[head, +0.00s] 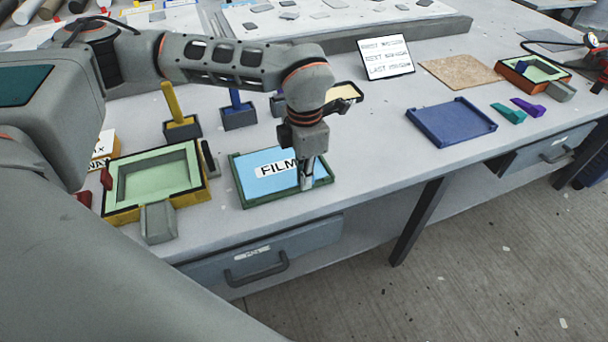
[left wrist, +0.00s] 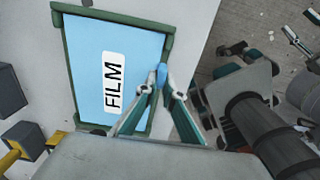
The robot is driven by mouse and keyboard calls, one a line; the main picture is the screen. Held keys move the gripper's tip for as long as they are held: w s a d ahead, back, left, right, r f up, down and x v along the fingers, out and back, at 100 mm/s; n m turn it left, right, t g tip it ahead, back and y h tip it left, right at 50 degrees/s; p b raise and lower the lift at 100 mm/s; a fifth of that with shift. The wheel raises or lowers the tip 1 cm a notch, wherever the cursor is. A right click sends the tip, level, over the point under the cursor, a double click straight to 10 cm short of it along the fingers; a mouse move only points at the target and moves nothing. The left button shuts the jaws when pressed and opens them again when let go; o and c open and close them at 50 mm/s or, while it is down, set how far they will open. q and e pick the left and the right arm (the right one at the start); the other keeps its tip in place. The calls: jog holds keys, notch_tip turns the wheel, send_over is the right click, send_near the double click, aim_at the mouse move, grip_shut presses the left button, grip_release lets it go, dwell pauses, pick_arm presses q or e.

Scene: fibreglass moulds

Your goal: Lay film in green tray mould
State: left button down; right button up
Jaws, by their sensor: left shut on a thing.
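The light blue film (head: 252,186), labelled "FILM", lies flat in a shallow dark green tray (head: 238,190) at the bench's front edge. My left gripper (head: 306,184) points down at the tray's right side. In the left wrist view, its fingertips (left wrist: 161,76) are shut on a small blue tab at the edge of the film (left wrist: 88,55). A pale green mould (head: 128,190) in a yellow frame stands left of the tray. Another pale green mould (head: 542,72) in an orange frame is at the far right.
A grey block (head: 158,222) stands before the yellow-framed mould. Yellow and blue upright handles (head: 172,104) stand in holders behind. A blue tray (head: 450,122), teal and purple pieces (head: 508,113) and a written sign (head: 386,58) are to the right. Bench between the film and blue tray is clear.

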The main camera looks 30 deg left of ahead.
pick_arm(q)
jog(key=c, duration=2.1)
grip_release()
notch_tip(320, 180, up, 12)
